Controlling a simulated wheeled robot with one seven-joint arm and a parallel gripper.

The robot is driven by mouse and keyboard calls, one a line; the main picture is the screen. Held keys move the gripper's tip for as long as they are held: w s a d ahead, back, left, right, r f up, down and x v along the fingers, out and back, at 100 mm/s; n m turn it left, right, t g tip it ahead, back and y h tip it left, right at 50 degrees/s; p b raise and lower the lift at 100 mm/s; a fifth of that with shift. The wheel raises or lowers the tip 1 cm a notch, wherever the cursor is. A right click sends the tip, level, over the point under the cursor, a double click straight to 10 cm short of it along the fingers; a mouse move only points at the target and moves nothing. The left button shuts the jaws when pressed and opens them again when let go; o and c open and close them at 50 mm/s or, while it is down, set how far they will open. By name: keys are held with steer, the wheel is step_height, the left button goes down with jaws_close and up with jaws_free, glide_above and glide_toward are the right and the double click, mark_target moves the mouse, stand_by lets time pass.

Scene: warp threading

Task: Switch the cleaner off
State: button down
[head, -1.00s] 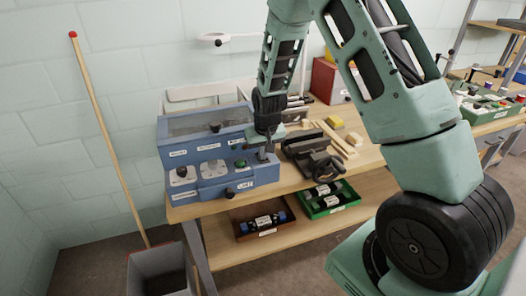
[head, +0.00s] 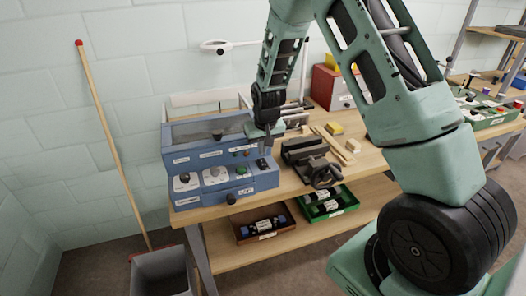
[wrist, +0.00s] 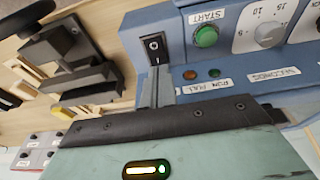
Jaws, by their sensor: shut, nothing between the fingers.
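The cleaner (head: 222,183) is a blue box with a clear-topped lid at the left end of the workbench. Its black rocker switch (head: 262,163) is at the right of the sloped panel; it also shows in the wrist view (wrist: 156,49) with white marks. I cannot tell for sure which side is pressed. A green START button (wrist: 206,37) and a dial (wrist: 268,28) sit beside it. Two small lamps (wrist: 202,74), one amber and one green, look dim. My gripper (head: 267,143) is shut and empty, just above the switch and apart from it in the head view.
A dark vise (head: 308,160) stands right of the cleaner, with wood strips (head: 335,143) and a yellow block beyond. A red box (head: 332,88) is behind. A broom handle and grey bin are left.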

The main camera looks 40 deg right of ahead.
steer(key=s+a+r+b, duration=0.1)
steer(key=s+r+b, duration=0.2)
steer(key=r, duration=0.6)
steer(key=shift+s+a+b, duration=0.15)
steer(key=shift+s+b, duration=0.2)
steer(key=shift+s, duration=0.55)
steer(key=shift+a, duration=0.1)
steer(key=s+a+r+n+g+y, duration=0.1)
steer(key=s+a+n, duration=0.2)
steer(key=s+a, duration=0.45)
steer(key=s+a+r+n+y, duration=0.15)
steer(key=s+a, duration=0.25)
steer(key=a, duration=0.7)
steer(key=s+a+n, duration=0.3)
steer(key=s, duration=0.5)
steer(key=s+a+n+g+h+b, duration=0.1)
steer(key=s+a+n, duration=0.2)
steer(key=s, duration=0.5)
steer(key=shift+s+a, duration=0.3)
steer(key=shift+s, duration=0.1)
steer(key=shift+n, duration=0.25)
